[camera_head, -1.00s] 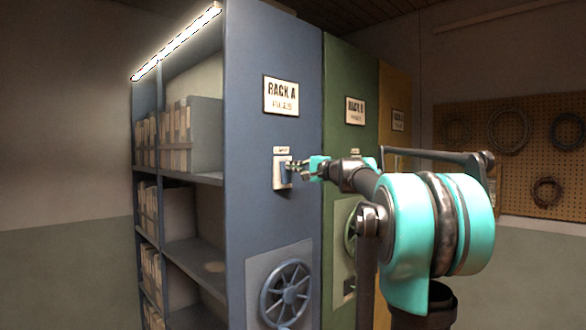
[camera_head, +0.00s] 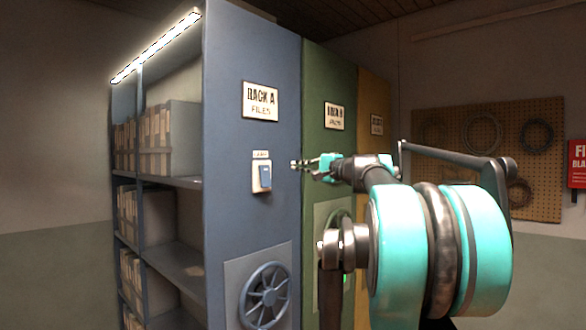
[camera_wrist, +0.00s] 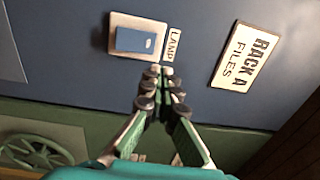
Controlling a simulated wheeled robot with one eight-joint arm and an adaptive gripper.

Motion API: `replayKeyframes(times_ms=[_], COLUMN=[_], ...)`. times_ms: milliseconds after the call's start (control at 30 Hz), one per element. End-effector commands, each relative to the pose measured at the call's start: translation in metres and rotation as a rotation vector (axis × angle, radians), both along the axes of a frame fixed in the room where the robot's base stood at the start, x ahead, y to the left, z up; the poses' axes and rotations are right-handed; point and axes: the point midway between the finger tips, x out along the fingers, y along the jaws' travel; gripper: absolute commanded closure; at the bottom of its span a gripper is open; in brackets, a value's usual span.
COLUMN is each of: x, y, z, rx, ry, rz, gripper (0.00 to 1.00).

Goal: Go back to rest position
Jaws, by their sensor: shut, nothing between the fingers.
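My gripper (camera_head: 297,164) is shut and empty in the head view, a little to the right of the lamp switch (camera_head: 265,178) on the blue Rack A end panel (camera_head: 225,130). A gap shows between the fingertips and the switch in that view. In the wrist view my gripper (camera_wrist: 155,72) points up the picture, with its fingertips together just below the label marked LAMP. The blue rocker of the switch (camera_wrist: 134,41) is up and left of the fingertips. The lamp strip (camera_head: 155,47) on top of the rack is lit.
A handwheel (camera_head: 265,296) sits low on the blue panel. The green rack (camera_head: 315,70) and a yellow rack (camera_head: 372,85) stand beyond it. A pegboard with coiled loops (camera_head: 450,120) hangs on the back wall, and a red sign (camera_head: 577,163) is at the right edge.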

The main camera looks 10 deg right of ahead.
Motion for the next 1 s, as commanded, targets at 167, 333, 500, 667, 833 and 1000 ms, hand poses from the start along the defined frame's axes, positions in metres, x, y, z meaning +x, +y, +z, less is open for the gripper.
replayKeyframes(times_ms=[167,333,500,667,833,1000], x=[-0.001,-0.001,-0.002,-0.010,-0.036,-0.078], y=[-0.001,-0.001,0.001,0.019,0.054,0.079], z=[0.000,0.000,-0.003,-0.045,-0.146,-0.255], rx=[0.000,0.000,-0.005,-0.092,-0.300,-0.532], ry=[0.000,0.000,0.002,0.036,0.111,0.190], rz=[0.000,0.000,0.003,0.037,0.115,0.194], gripper=[1.00,1.00,1.00,1.00,1.00,1.00])
